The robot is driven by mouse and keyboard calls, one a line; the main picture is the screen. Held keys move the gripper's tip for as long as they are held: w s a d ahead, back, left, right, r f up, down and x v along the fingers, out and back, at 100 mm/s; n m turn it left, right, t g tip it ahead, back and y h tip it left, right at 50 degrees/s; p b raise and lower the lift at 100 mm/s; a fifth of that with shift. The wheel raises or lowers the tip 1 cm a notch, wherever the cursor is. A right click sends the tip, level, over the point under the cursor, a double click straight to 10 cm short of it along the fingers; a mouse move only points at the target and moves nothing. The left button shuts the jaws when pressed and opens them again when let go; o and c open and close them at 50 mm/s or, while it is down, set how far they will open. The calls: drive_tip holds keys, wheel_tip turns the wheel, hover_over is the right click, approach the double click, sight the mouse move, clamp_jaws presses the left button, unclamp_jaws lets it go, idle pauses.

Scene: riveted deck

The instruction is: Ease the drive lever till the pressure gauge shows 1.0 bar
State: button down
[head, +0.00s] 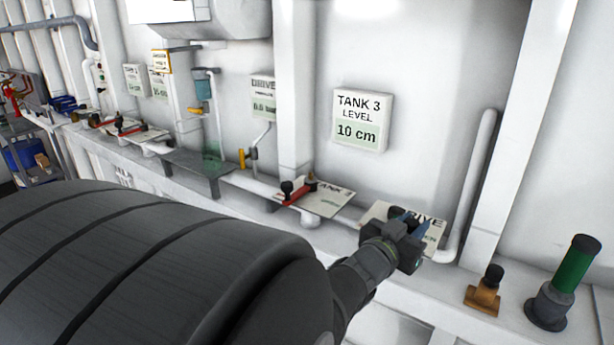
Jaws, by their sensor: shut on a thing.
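The plate lettered DRIVE (436,231) lies on the ledge at the lower right of the middle. My gripper (408,218) is over this plate, shut on the drive lever, which it and the wrist mostly hide. I cannot make out the lever's angle. The drive pressure gauge (263,97) is a white sign on the wall, left of a white post. The post's edge cuts off its right side. Its small figure looks like 0.0 or 0.6 bar, too blurred to be sure.
A tank 3 level sign (362,121) reads 10 cm. A red lever (298,193) sits on the tank 3 plate, left of my gripper. A white pipe (480,180) rises close by.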

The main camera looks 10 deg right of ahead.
drive_tip(key=c, duration=1.2)
unclamp_jaws()
drive_tip(key=shift+w+a, duration=0.1)
drive_tip(key=shift+a, duration=0.05)
drive_tip(key=w+a+m+g+h, duration=0.3)
drive_tip(key=a+m+g, duration=0.55)
drive_tip(key=a, duration=1.35)
drive_tip(key=w+a+n, duration=0.1)
drive_tip(key=w+a, duration=0.1)
drive_tip(key=w, duration=0.2)
drive_tip(key=w+a+n+t, duration=0.1)
drive_tip(key=w+a+n, duration=0.1)
drive_tip(key=w, duration=0.1)
drive_tip(key=w+a+n+y, duration=0.1)
drive_tip(key=w+a, duration=0.1)
drive_tip(key=w, duration=0.2)
drive_tip(key=shift+w+a+f+n+t, duration=0.2)
drive_tip(key=shift+w+n+t, duration=0.05)
drive_tip(key=shift+w+t, duration=0.1)
drive_tip(key=shift+s, duration=0.1)
drive_tip(key=shift+c, duration=0.2)
